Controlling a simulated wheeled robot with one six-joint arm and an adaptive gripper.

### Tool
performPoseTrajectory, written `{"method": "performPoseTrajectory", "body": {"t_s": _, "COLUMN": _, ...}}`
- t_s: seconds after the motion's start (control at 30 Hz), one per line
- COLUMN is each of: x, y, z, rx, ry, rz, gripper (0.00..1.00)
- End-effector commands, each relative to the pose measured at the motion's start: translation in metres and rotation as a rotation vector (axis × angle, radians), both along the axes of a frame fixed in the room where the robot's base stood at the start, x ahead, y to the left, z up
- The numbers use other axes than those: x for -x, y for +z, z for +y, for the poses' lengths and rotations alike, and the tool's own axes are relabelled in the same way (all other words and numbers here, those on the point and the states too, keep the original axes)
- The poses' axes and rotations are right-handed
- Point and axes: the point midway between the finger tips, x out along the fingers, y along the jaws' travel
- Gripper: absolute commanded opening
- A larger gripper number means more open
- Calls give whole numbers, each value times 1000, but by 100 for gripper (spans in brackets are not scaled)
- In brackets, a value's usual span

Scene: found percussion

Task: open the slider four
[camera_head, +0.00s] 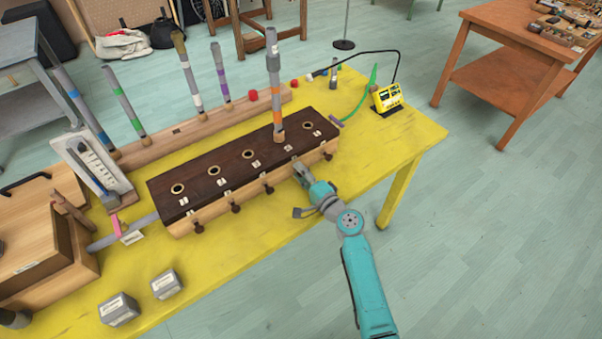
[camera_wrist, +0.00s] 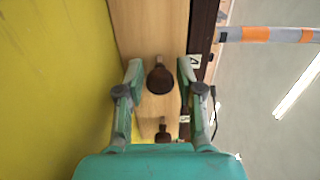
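The wooden slider box (camera_head: 180,228) with a dark top (camera_head: 215,193) stands on the yellow table. Dark knobs on short stems stick out along its front. In the wrist view, one dark brown knob (camera_wrist: 160,79) lies between the two fingers of my gripper (camera_wrist: 160,70), beside a white label (camera_wrist: 194,62) that seems to read 4. The fingers are apart, one on each side of the knob, with small gaps. In the head view my gripper (camera_head: 299,167) is at the box front, right of the third knob (camera_head: 268,188), and hides the knob there.
A striped tube (camera_head: 274,85) stands upright in the box top near its right end. Another knob (camera_wrist: 163,132) is close by in the wrist view. A yellow device (camera_head: 387,97) sits at the table's right. Two grey blocks (camera_head: 118,309) (camera_head: 166,284) lie front left.

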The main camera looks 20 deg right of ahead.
Motion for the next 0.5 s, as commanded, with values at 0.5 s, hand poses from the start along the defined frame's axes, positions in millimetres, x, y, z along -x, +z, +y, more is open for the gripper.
{"method": "performPoseTrajectory", "body": {"t_s": 0.5, "x": 0, "y": 0, "z": 0, "rx": 0, "ry": 0, "rz": 0, "gripper": 0}}
